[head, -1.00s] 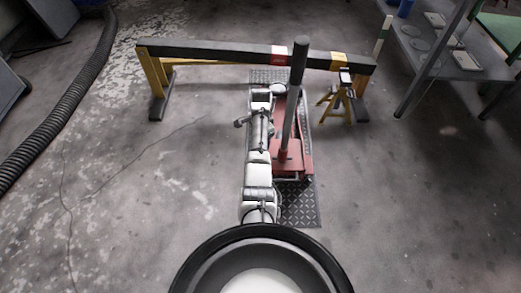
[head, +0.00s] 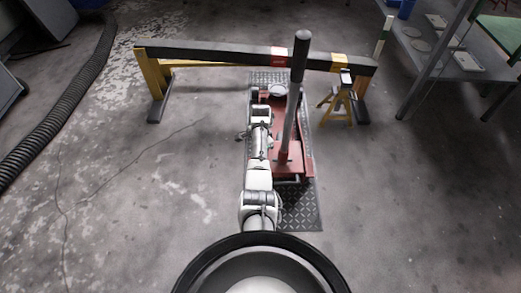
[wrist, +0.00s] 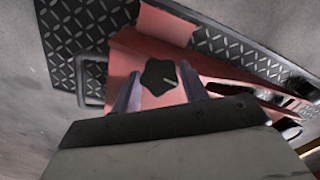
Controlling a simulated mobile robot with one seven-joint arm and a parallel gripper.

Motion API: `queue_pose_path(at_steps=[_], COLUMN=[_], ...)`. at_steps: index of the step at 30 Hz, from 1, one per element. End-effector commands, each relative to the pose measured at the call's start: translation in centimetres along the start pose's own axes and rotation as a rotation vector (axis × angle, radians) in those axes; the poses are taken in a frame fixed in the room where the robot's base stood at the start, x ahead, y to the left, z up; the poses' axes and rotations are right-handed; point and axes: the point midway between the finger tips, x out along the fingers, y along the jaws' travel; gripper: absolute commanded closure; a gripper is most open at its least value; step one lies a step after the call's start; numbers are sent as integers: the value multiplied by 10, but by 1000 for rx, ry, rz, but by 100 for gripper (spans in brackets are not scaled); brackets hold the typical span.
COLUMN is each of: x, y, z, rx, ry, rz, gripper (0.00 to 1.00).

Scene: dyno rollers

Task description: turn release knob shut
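The release knob (wrist: 161,75) is dark and star-shaped, with a pale line on its face. It sits on a red plate of the floor jack (wrist: 140,60) in the wrist view. My gripper (wrist: 159,72) is open, one finger on each side of the knob, with gaps showing between. How deep the fingertips reach relative to the knob is hard to tell. In the head view the red jack (head: 300,168) lies to the right of my arm, its long grey handle (head: 293,105) standing up. There the knob and my fingers cannot be made out.
The jack lies on a dark tread plate (head: 300,212). A black beam on yellow legs (head: 215,53) spans behind it. A small yellow stand (head: 337,102) is at right. A metal shelf (head: 440,55) is far right and a ribbed hose (head: 75,95) left. Floor on both sides is clear.

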Motion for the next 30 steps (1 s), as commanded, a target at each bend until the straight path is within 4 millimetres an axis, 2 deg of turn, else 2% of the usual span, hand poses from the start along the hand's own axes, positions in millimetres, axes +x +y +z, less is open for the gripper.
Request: queue_pose_path(at_steps=[1, 4, 9, 21, 30], x=[0, 0, -3, -1, 0], y=[0, 0, 1, 4, 4], z=[0, 0, 0, 1, 0], rx=[0, 0, 34, 312, 330], ry=[0, 0, -2, -8, -9], rz=[0, 0, -26, -236, -250], gripper=[67, 79, 79, 79, 79])
